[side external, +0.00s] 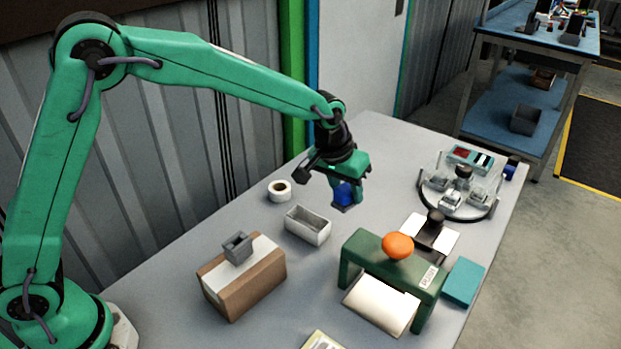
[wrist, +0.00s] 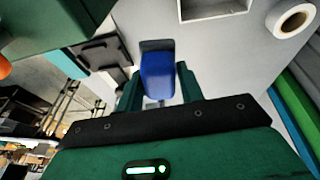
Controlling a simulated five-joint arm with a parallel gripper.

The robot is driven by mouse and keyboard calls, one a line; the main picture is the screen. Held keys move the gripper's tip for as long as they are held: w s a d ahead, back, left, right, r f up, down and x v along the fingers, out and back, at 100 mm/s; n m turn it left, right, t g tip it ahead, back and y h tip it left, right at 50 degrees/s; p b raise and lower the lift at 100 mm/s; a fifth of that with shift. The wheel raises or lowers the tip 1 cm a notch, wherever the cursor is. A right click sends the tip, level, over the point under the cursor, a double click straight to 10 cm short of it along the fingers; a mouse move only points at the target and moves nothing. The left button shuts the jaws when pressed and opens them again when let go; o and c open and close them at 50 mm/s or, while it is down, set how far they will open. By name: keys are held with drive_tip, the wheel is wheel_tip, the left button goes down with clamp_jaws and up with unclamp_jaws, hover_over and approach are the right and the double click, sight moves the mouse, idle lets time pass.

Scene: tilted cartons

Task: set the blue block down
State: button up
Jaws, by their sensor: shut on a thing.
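The blue block (side external: 344,193) is between the fingers of my gripper (side external: 343,200) in the side external view, above the grey table (side external: 235,219). In the wrist view the blue block (wrist: 157,76) shows between the two green fingers of my gripper (wrist: 158,85). My gripper is shut on it. A dark grey piece is at the block's far end in the wrist view. The exact gap between the block and the table is hard to judge.
An open grey box (side external: 308,226) and a tape roll (side external: 279,190) stand left of my gripper. A brown carton (side external: 243,283) with a small grey holder is nearer. A green press (side external: 392,262) with an orange knob and a round rack (side external: 459,191) are to the right.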

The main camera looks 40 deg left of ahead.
drive_tip(key=shift+s+a, duration=0.25)
drive_tip(key=shift+a, duration=0.25)
drive_tip(key=shift+y, duration=0.4)
drive_tip(key=w+a+f, duration=0.2)
drive_tip(key=a, duration=0.1)
drive_tip(key=w+a+f, duration=0.2)
drive_tip(key=w+a, duration=0.1)
drive_tip(key=w+a+f, duration=0.2)
drive_tip(key=a+f, duration=0.1)
drive_tip(key=shift+w, duration=0.2)
drive_tip(key=shift+f, duration=2.05)
drive_tip(key=shift+f, duration=0.1)
drive_tip(key=o, duration=1)
drive_tip(key=shift+v, duration=6.1)
